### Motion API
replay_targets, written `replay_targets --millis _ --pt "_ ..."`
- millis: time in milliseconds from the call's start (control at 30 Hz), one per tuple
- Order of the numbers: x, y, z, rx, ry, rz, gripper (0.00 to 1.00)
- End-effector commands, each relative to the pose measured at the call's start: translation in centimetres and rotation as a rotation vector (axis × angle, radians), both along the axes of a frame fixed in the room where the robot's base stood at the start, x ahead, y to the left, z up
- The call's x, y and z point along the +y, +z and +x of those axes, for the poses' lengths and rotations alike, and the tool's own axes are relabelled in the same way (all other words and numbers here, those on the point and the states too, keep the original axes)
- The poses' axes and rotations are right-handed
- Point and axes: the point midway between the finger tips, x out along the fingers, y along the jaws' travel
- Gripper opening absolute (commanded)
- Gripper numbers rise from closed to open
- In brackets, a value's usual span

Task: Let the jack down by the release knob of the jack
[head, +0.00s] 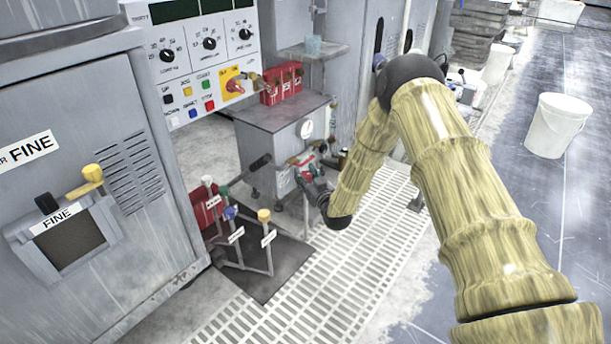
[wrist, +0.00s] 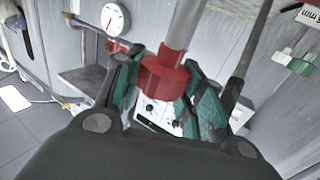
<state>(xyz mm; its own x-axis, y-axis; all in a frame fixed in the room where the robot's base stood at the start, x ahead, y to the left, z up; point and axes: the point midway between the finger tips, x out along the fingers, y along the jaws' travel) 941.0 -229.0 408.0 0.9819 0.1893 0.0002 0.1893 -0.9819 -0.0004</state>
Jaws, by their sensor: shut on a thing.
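A red knob (wrist: 165,75) sits on a grey rod in the middle of the wrist view. I take it to be the release knob of the jack. My gripper (wrist: 165,92) has its teal fingers on either side of the knob and is shut on it. In the head view my gripper (head: 306,166) is low beside the grey cabinet with the round gauge (head: 307,129). There the knob is small and mostly covered by the fingers. The body of the jack cannot be told apart clearly in either view.
Valve levers with white tags and coloured tops (head: 264,216) stand left of my gripper on a dark plate. A white floor grating (head: 330,250) lies below. A white bucket (head: 557,125) stands at the right.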

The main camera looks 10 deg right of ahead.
Motion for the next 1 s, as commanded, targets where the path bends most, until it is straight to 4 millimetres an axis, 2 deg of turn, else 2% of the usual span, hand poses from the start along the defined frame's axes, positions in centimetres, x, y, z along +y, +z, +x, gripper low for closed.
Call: replay_targets --millis 267,1000 --pt "0.12 0.2 -0.08 0.002 -0.13 0.001 0.15" --pt "0.07 -0.03 -0.07 0.002 -0.714 0.0 0.15"
